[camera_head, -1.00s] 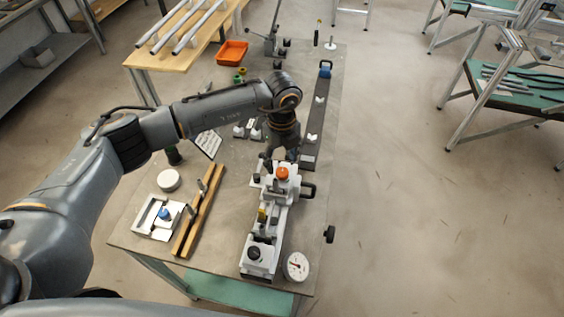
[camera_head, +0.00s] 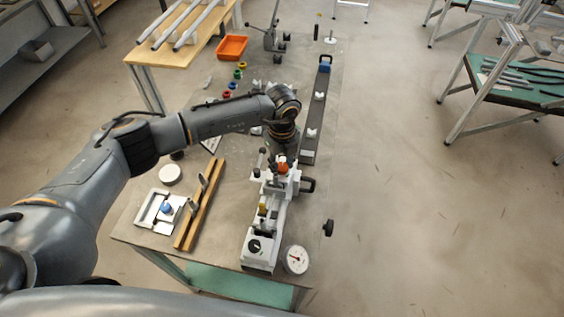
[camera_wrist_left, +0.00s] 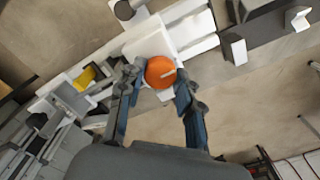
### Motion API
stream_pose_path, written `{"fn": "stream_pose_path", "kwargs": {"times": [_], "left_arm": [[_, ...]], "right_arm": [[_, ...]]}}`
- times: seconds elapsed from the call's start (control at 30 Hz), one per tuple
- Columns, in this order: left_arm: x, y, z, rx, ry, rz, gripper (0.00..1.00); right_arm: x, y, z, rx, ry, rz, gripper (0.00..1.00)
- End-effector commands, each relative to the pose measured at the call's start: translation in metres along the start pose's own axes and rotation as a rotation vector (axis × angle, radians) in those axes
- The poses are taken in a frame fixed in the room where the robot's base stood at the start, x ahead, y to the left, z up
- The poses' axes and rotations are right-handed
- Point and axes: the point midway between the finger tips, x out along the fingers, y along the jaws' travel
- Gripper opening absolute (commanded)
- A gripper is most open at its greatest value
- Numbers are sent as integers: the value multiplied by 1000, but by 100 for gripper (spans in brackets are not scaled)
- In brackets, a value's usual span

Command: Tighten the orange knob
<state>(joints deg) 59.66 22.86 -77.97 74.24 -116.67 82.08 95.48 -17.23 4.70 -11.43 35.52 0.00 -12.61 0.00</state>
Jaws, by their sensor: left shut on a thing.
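The orange knob (camera_head: 283,169) sits on top of the white and grey frame jig (camera_head: 283,187) near the front right of the workbench. In the left wrist view the round orange knob (camera_wrist_left: 161,72) lies between the two fingertips. My left gripper (camera_head: 281,160) reaches down over the jig from behind the knob. It is shut on the knob, with one finger at each side in the left wrist view (camera_wrist_left: 159,80). My left wrist hides part of the jig's far end in the head view. My right gripper is not in view.
A yellow part (camera_head: 262,209) and a black knob (camera_head: 254,246) are on the jig. A dial gauge (camera_head: 295,260) stands beside its near end. Wooden strips (camera_head: 199,207) and a white fixture with a blue knob (camera_head: 166,208) lie to the left. A long grey rail (camera_head: 316,115) lies behind.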

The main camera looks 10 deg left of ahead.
Motion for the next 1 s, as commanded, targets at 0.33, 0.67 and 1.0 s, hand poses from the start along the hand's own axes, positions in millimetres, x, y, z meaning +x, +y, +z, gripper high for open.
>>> {"fn": "stream_pose_path", "kwargs": {"times": [0.33, 0.67, 1.0], "left_arm": [[3, 0, 0, 83, 0, -1, 3], [6, -1, 1, 348, -3, -2, 3], [6, -1, 1, 671, -4, -2, 3]], "right_arm": [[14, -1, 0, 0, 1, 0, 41], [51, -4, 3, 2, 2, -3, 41], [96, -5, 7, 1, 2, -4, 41]]}}
